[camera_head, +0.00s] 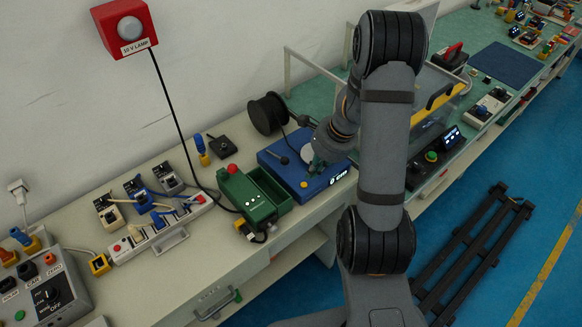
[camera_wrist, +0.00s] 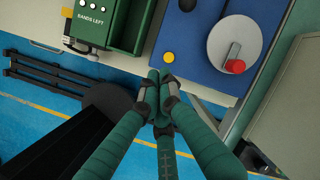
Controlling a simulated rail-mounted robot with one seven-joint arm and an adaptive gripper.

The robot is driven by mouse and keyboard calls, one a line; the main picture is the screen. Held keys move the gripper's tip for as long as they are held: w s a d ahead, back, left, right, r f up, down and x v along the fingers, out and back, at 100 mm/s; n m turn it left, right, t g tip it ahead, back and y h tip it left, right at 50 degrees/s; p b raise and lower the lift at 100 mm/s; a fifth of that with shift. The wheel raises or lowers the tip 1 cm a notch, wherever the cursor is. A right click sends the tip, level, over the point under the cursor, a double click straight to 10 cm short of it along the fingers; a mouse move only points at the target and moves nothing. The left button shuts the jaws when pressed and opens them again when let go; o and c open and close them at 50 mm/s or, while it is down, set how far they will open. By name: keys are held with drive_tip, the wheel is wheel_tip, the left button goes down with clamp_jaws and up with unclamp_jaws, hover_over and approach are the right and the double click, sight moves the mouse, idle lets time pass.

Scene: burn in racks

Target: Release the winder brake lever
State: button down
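The blue winder (camera_head: 322,184) stands on the bench, with a black spool (camera_head: 267,114) behind it. It also shows in the wrist view (camera_wrist: 190,50). On its top are a black-knobbed lever (camera_head: 283,160), which may be the brake lever, and a yellow knob (camera_head: 304,184), also in the wrist view (camera_wrist: 168,57). A grey disc with a crank arm and red knob (camera_wrist: 235,66) is at its right in the wrist view. My gripper (camera_wrist: 160,74) has its green fingertips together, with nothing visible between them. It is near the winder's front edge; contact cannot be told.
A green box (camera_head: 252,194) with an open bin stands left of the winder; its bin wall shows in the wrist view (camera_wrist: 125,48). A black panel with a green button (camera_head: 431,156) stands to the right. A black rack (camera_head: 470,255) lies on the blue floor.

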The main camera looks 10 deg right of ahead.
sight(288, 172)
drive_tip(key=w+a+f+m+b, duration=0.1)
drive_tip(key=w+f+m, duration=0.1)
drive_tip(key=m, duration=0.2)
drive_tip(key=w+a+f+m+t+b, duration=0.1)
drive_tip(key=w+f+m, duration=0.2)
drive_tip(key=m, duration=0.2)
drive_tip(key=w+a+f+m+b, duration=0.1)
drive_tip(key=w+f+m, duration=0.1)
drive_tip(key=w+m, duration=0.1)
drive_tip(key=shift+w+a+f+m+t+y, duration=0.15)
drive_tip(key=shift+a+f+m+t+y, duration=0.2)
drive_tip(key=shift+m, duration=0.35)
drive_tip(key=shift+r, duration=0.1)
drive_tip(key=shift+r, duration=0.15)
